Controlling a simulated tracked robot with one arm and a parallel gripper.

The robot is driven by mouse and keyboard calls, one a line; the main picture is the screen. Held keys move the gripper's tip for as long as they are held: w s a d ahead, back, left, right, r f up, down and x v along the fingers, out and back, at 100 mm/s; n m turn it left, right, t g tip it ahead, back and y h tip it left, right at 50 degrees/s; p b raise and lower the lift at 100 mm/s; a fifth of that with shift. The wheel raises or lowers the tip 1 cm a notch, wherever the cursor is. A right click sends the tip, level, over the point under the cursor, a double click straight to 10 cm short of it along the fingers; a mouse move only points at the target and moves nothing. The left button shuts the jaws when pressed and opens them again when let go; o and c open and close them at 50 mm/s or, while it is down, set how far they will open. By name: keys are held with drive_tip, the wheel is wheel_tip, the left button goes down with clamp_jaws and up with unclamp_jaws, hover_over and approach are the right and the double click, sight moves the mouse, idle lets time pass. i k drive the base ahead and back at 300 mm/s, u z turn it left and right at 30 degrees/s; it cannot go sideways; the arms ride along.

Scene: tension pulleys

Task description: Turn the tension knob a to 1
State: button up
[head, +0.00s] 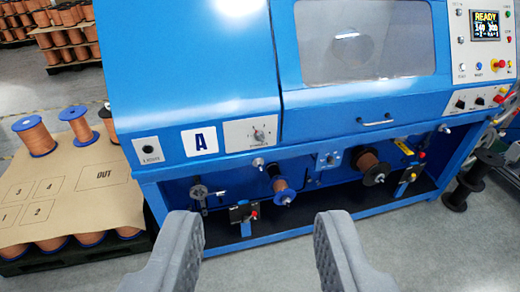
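The blue machine (205,60) fills most of the head view. The panel's lettering and the value the knob points to are too small to read. My gripper (258,216) is open and empty. Its two grey fingers are at the bottom of the view, apart from the machine, with the knob above the gap between them.
Copper spools (281,186) and guide parts sit in the recess under the cabinet. A control panel with a "READY" screen (486,25) is at upper right. A pallet with a cardboard sheet (60,185) and spools stands at left. Black spools (468,183) stand on the floor at right.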

sight(259, 136)
drive_tip(key=u, duration=0.2)
drive_tip(key=i, duration=1.1)
drive_tip(key=u, duration=0.2)
